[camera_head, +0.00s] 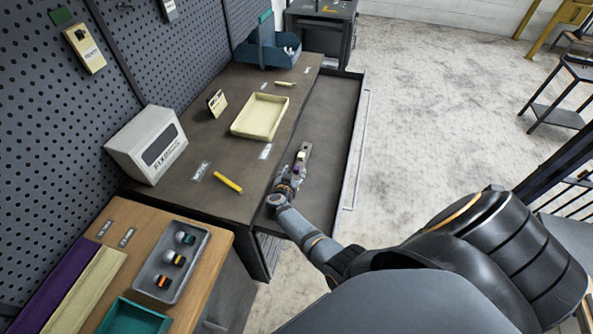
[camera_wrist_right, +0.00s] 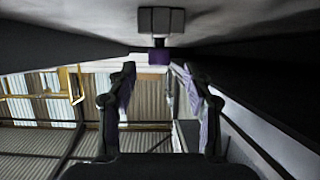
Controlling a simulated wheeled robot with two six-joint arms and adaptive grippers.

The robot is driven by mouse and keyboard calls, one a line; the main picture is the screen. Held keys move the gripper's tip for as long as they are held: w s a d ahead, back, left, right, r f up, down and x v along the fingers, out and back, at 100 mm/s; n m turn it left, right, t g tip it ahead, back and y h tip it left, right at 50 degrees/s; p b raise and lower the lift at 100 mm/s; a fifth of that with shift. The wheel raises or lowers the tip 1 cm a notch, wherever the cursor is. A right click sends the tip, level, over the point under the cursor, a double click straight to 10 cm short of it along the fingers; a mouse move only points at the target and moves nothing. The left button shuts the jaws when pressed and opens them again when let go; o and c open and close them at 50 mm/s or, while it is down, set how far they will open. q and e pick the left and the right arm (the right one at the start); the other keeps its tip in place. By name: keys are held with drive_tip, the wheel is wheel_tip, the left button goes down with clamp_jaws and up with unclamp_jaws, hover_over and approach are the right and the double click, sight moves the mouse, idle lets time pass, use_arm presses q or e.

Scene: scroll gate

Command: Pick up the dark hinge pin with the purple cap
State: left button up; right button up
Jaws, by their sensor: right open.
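In the right wrist view, a purple cap (camera_wrist_right: 159,57) shows just beyond my right fingertips, near the middle of the gap between them. A dark, blocky part (camera_wrist_right: 162,20) stands against it above in the picture. My right gripper (camera_wrist_right: 153,69) is open, one finger on each side of the gap, and nothing is clasped between them. In the head view, my right gripper (camera_head: 297,172) is low over the open drawer (camera_head: 333,110) along the dark bench's right side. Small purple and yellow patches show at its fingers, too small to tell apart. My left gripper is not in view.
The dark bench (camera_head: 228,125) holds a cream tray (camera_head: 260,133), a yellow stick (camera_head: 228,182) and a white box (camera_head: 148,146). A blue bin (camera_head: 262,53) stands at its far end. A grey tray (camera_head: 196,263) lies on the wooden bench.

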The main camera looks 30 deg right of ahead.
sight(296, 168)
drive_tip(key=b+x, duration=0.1)
drive_tip(key=x, duration=0.2)
drive_tip(key=shift+d+f, duration=0.1)
drive_tip(key=shift+f, duration=0.1)
drive_tip(key=shift+w+d+f, duration=0.15)
drive_tip(key=shift+w+d, duration=0.15)
drive_tip(key=shift+s, duration=0.1)
drive_tip(key=c, duration=0.3)
clamp_jaws()
